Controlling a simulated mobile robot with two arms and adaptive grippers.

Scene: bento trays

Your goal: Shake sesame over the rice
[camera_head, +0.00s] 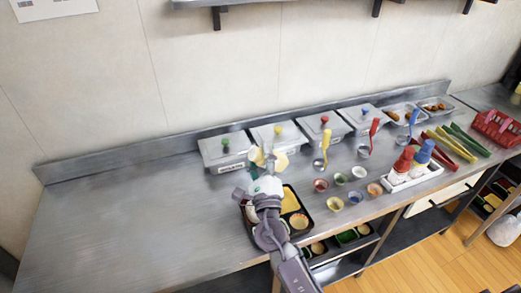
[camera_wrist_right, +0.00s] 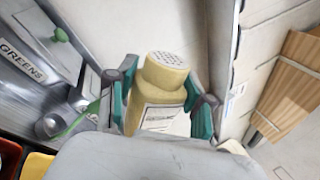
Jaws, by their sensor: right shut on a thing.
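My right gripper (camera_wrist_right: 158,108) is shut on a cream-yellow shaker (camera_wrist_right: 160,85) with a perforated cap and a label too blurred to read. In the head view this gripper (camera_head: 268,161) is raised over the back of the bento tray (camera_head: 313,226), near the lidded bins. The dark tray sits at the counter's front edge, partly hidden by my right arm. A yellow compartment and a round pale cup show in it. A whitish patch shows left of my arm; I cannot tell if it is the rice. My left gripper is out of view.
Lidded bins, including a green-knobbed one (camera_head: 222,152), line the back. Small sauce cups (camera_head: 335,203), ladles and a white rack (camera_head: 414,178) of red- and blue-capped bottles stand right of the tray. Tongs and a red basket (camera_head: 497,127) are farther right. The counter's left (camera_head: 130,220) is clear.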

